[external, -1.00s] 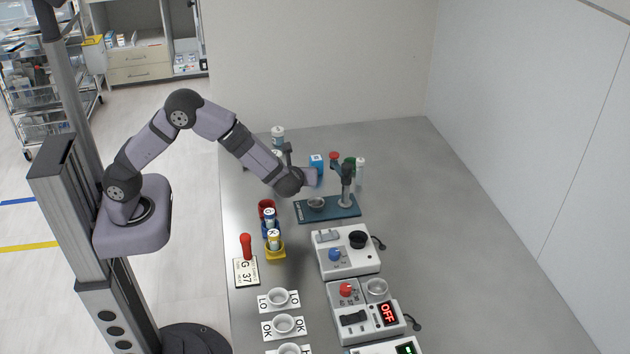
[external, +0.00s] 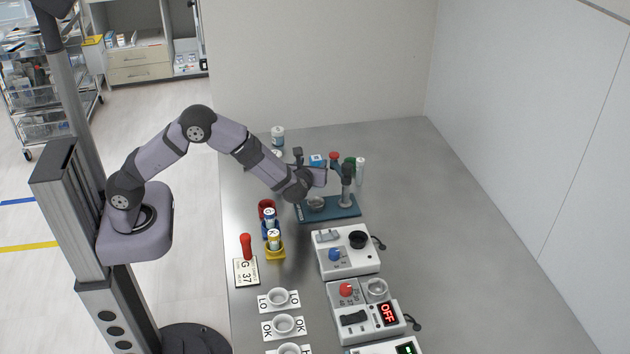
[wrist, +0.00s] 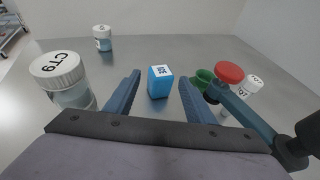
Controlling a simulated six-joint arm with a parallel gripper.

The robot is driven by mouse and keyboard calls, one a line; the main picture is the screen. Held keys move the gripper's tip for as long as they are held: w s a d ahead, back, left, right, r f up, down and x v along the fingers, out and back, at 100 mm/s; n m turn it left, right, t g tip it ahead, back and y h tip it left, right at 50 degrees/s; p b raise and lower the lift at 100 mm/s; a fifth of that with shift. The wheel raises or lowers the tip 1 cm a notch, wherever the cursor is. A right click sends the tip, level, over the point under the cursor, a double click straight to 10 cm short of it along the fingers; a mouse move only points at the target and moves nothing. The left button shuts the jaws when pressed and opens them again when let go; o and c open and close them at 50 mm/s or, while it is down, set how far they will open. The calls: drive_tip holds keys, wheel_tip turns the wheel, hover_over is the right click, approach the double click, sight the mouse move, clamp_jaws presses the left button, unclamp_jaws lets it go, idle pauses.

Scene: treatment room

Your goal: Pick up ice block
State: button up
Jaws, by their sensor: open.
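The ice block is most likely the small blue box (wrist: 160,84) with a white label and dark code on top. It stands upright on the table in the wrist view, ahead of my gripper and between the lines of its two fingers. In the external view the blue box (external: 317,160) shows its top, just behind my gripper (external: 326,172). In the wrist view my gripper (wrist: 158,92) is open, its blue fingers apart and empty. The fingers do not appear to touch the box.
A lidded jar marked CT9 (wrist: 60,78) stands close at left, another jar (wrist: 103,38) farther back. A red-capped item (wrist: 229,73), a green item (wrist: 204,77) and a white-capped bottle (wrist: 252,85) crowd the right. A teal stand (external: 340,207) sits near my gripper.

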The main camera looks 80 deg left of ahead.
sight(315, 159)
drive_tip(key=shift+p+x, duration=0.6)
drive_tip(key=shift+x, duration=1.8)
drive_tip(key=shift+w, duration=0.1)
drive_tip(key=c, duration=0.7)
drive_tip(key=shift+r, duration=0.1)
drive_tip(key=shift+c, duration=0.2)
